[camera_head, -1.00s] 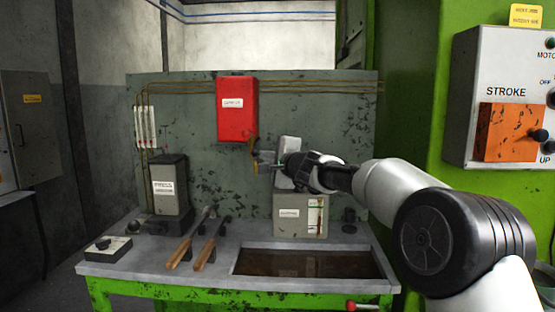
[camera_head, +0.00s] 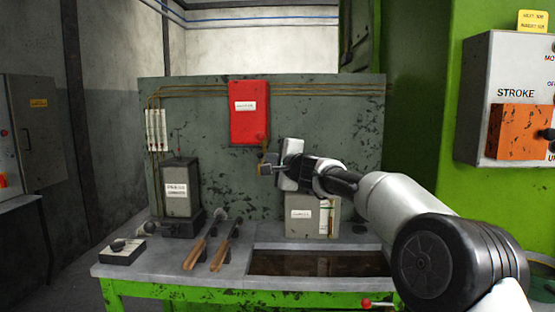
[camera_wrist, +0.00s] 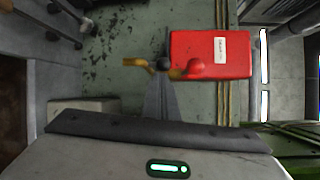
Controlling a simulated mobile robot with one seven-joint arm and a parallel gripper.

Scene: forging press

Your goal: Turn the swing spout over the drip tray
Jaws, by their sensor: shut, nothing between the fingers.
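The brass swing spout (camera_head: 263,152) hangs under the red tank (camera_head: 249,112) on the back panel. In the wrist view the spout (camera_wrist: 135,63) reaches out from below the tank (camera_wrist: 212,54). My gripper (camera_head: 264,169) is shut and empty, just below the spout in the head view. In the wrist view the fingertips (camera_wrist: 163,64) overlap the middle of the spout; I cannot tell whether they touch it. The drip tray (camera_head: 315,264) seems to be the dark brown basin sunk in the bench, lower right of the spout.
A grey labelled box (camera_head: 305,214) stands behind the basin, below my wrist. A dark canister (camera_head: 181,190) and two wooden-handled tools (camera_head: 222,252) are on the left of the bench. The green press with its stroke panel (camera_head: 488,75) is at the right.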

